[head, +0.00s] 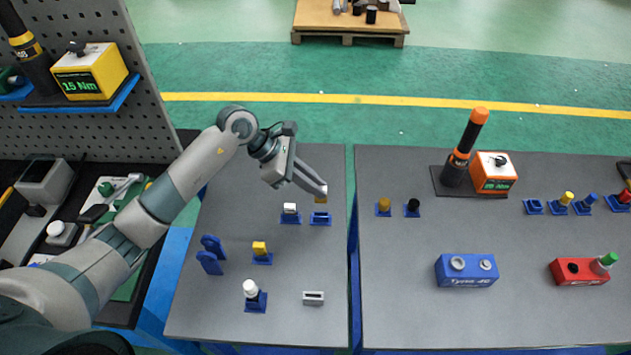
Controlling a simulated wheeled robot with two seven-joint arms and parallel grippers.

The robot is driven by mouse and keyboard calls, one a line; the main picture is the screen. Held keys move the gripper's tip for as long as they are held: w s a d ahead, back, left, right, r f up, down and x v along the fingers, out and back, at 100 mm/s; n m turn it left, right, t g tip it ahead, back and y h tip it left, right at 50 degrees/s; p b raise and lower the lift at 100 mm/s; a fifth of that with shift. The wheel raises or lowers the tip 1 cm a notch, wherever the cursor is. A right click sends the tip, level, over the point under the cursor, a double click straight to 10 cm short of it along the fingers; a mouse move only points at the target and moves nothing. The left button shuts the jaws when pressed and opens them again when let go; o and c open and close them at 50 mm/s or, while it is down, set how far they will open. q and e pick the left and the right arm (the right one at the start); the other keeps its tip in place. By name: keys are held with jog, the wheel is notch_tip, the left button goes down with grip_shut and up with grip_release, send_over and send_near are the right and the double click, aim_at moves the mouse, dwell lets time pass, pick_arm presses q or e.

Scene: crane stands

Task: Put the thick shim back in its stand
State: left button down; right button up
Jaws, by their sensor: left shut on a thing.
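A blue stand (320,219) with a dark, empty-looking slot sits just below the fingertips. The held piece appears just above this stand; I cannot tell whether they touch. My right gripper is not in view.
A yellow piece (260,247), a white-topped piece (250,288), a blue upright rack (211,252) and a grey slotted block (313,298) stand nearer. A gap separates the right table (400,310).

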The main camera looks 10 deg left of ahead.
pick_arm(q)
jog(key=shift+s+f+b, duration=0.1)
jog(key=shift+f+b, duration=0.6)
jog(key=shift+f, duration=1.1)
jog(key=shift+d, duration=0.1)
jog(key=shift+f+b, duration=1.8)
jog(key=shift+b, duration=0.05)
jog(key=c, duration=1.7)
grip_release()
jog(key=shift+r, duration=0.1)
jog(key=shift+p+v, duration=0.6)
jog(key=shift+v, duration=1.85)
